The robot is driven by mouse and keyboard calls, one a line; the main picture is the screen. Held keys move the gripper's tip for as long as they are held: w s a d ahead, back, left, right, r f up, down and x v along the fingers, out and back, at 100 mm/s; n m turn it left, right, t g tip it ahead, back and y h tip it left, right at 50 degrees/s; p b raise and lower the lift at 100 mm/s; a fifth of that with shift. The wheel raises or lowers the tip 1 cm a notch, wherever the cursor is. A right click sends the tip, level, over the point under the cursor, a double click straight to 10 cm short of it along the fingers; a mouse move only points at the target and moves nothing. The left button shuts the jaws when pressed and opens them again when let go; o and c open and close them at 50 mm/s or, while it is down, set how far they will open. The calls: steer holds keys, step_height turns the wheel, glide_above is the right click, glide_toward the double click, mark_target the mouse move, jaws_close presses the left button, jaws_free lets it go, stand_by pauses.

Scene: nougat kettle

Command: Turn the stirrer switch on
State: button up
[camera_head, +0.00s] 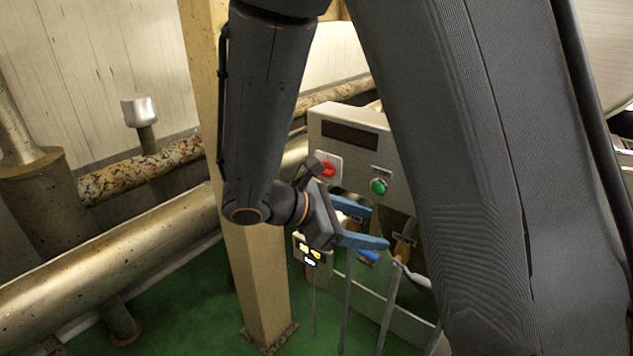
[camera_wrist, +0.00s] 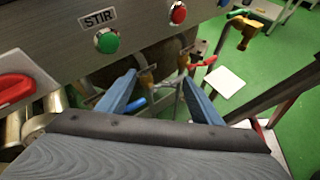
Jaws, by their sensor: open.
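The control panel (camera_head: 345,112) is a grey metal box with a dark display strip. A green round button (camera_wrist: 107,40) sits just under a label reading STIR (camera_wrist: 98,18) in the wrist view. The green button also shows in the head view (camera_head: 379,187). A red round button (camera_wrist: 178,14) is to its right in the wrist view. A red rotary knob (camera_head: 327,168) is on the panel's left side. My gripper (camera_head: 377,225) has two blue fingers, spread apart and empty, below the green button. In the wrist view the fingers (camera_wrist: 158,79) point below the panel, apart from the buttons.
A beige post (camera_head: 262,270) stands left of the panel, with thick pipes (camera_head: 110,255) beyond. Below the panel are thin pipes and valves with a blue handle (camera_head: 368,257). The green floor (camera_head: 190,310) is open at lower left.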

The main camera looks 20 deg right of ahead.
steer(key=w+a+r+n+t+h+b, duration=0.2)
steer(key=w+a+r+n+t, duration=0.2)
steer(key=w+a+n+t, duration=0.75)
steer(key=w+d+m+g, duration=0.1)
steer(key=w+d+m, duration=0.1)
steer(key=w+d, duration=0.3)
steer(key=shift+w+d+f+m+p, duration=0.25)
steer(key=shift+w+d+m+p, duration=0.1)
steer(key=shift+d, duration=0.5)
steer(key=shift+s, duration=0.1)
steer(key=c, duration=1.1)
steer(key=shift+o, duration=0.2)
